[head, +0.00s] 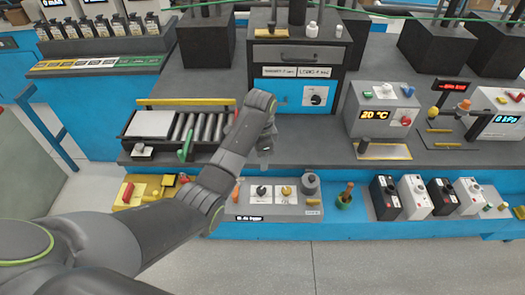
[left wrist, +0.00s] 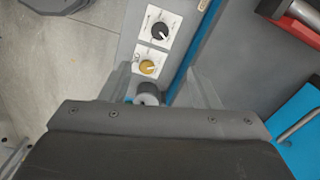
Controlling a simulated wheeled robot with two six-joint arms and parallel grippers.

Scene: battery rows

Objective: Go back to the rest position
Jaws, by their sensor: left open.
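My left arm reaches in from the left in the head view, and its wrist is over the front of the bench. My left gripper (head: 265,152) points down, partly hidden by my own wrist. In the left wrist view the two fingers of my left gripper (left wrist: 163,92) stand apart with nothing held between them. Beyond them is the knob panel (left wrist: 155,45) with a black knob and a yellow knob. A grey round part (left wrist: 147,94) shows between the fingers. My right gripper is not in view.
A roller conveyor (head: 150,125) stands left of the gripper. The knob panel (head: 275,193) is below it. A green pot with a brush (head: 345,197) and several black and white battery units (head: 412,195) line the lower shelf at right. Open floor (head: 350,265) lies in front.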

